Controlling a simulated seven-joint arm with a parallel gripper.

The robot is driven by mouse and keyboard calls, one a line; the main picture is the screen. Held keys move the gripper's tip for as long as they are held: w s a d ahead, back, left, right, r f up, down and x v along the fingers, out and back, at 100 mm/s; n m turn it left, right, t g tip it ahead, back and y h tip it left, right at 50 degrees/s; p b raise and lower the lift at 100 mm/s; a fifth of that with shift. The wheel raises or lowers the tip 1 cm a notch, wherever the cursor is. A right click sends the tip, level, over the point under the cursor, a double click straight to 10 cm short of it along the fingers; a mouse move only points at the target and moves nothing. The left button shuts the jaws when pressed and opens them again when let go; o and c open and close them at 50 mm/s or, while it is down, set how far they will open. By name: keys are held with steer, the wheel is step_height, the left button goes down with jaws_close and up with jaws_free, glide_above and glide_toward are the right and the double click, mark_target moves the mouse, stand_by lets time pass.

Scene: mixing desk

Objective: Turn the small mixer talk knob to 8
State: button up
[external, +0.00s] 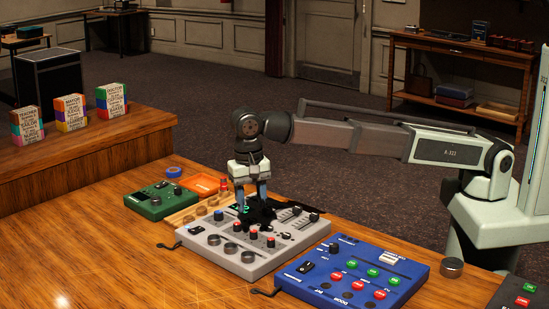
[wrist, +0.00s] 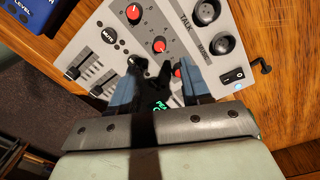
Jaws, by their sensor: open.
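The grey mixer (external: 250,263) lies on the wooden desk and fills much of the wrist view (wrist: 112,24). The word TALK shows near its top right in the wrist view, beside a large dark knob (wrist: 207,12); another dark knob (wrist: 222,45) is close to a second label. I cannot tell for sure which knob TALK names, nor read its setting. A row of red-capped knobs includes one at the top (wrist: 134,12) and one in the middle (wrist: 159,45). My gripper (external: 252,204) is open and low over the grey mixer, its fingers (wrist: 160,72) close to the knobs. Contact is unclear.
A blue panel (external: 340,291) with red and green buttons lies right of the grey mixer. A green box (external: 150,206) and an orange tray (external: 204,186) are to its left. The front left desk is clear.

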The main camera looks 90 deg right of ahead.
steer(key=shift+w+r, duration=0.1)
steer(key=shift+r, duration=2.75)
